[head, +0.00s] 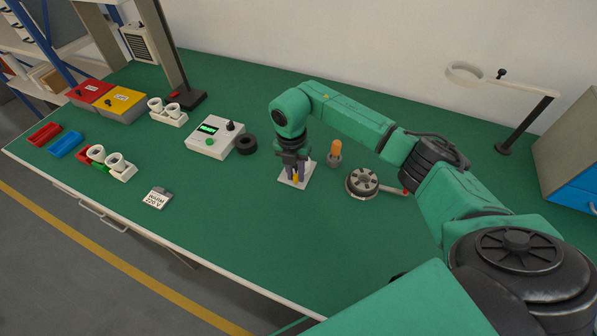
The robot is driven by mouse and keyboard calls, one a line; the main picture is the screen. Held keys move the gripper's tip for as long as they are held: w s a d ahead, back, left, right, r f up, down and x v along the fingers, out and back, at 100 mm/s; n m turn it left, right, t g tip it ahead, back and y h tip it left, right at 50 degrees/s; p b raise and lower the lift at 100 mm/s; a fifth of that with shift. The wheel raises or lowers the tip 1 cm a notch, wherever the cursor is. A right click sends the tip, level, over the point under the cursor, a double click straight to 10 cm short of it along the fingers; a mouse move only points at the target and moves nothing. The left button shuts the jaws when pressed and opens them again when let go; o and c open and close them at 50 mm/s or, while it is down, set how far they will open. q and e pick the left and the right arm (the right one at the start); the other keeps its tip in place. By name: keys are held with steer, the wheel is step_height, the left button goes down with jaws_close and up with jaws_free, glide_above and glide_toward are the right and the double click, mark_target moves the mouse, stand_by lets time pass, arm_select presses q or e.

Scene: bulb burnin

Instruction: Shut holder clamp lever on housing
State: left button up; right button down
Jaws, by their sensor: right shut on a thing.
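My right gripper (294,171) points down over a small white plate (302,182) near the middle of the table. It is shut on a small yellow piece (296,179) at the plate; the fingers hide most of it, and I cannot tell whether it is the clamp lever. An upright orange-topped part (335,152) on a grey base stands just right of the gripper. A round grey fixture (361,180) with dark openings lies further right, and a thin arm with a red tip (404,191) sticks out from it. My left gripper is not in view.
A white control box (216,138) with a green display and a black ring (247,145) stand left of the gripper. A ring lamp (505,148) stands right. The front middle is clear.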

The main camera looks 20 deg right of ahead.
steer(key=shift+w+a+r+m, duration=0.15)
steer(key=shift+a+m, duration=0.05)
steer(key=shift+m, duration=0.3)
steer(key=c, duration=0.7)
jaws_free()
steer(key=shift+c, duration=0.2)
